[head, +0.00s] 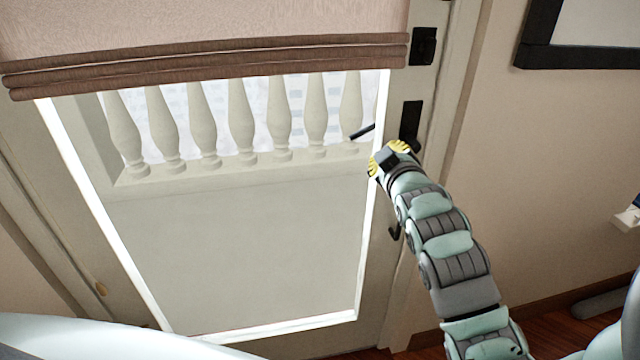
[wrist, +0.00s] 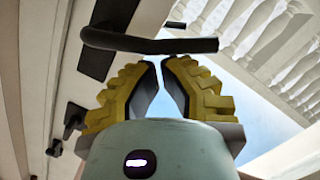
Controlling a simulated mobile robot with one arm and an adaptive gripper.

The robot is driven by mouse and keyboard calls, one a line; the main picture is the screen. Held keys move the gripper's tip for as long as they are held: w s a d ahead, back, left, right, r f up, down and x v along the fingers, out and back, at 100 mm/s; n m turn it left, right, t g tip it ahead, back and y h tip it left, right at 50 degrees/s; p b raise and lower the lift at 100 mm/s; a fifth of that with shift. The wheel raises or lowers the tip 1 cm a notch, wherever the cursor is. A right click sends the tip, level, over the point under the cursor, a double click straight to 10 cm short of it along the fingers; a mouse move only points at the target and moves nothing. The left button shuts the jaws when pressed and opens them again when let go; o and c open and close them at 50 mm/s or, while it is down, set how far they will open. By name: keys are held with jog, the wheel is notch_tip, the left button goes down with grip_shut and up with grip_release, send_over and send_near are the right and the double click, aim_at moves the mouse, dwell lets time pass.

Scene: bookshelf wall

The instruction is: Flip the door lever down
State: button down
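The black door lever (head: 362,132) sticks out to the left from near its dark plate (head: 411,122) on the door's right stile. In the wrist view the lever (wrist: 150,43) runs across just beyond my fingertips, with its plate (wrist: 108,40) behind its left end. My gripper (head: 388,157) is just below the lever in the head view. In the wrist view the yellow-backed fingers of my gripper (wrist: 160,66) lean together, tips nearly meeting, with nothing between them. I cannot tell whether the fingertips touch the lever.
The door (head: 240,240) has a large glass pane with a white balustrade (head: 240,125) outside. A rolled brown shade (head: 210,65) covers its top. A small black fitting (head: 424,46) sits above the lever plate, and a dark hook-shaped part (head: 395,232) lies below. Bare wall (head: 540,150) is at right.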

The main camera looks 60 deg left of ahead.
jog(key=shift+f+n+b, duration=0.85)
jog(key=shift+n+b, duration=0.15)
jog(key=shift+b, duration=0.15)
jog(key=shift+r, duration=0.2)
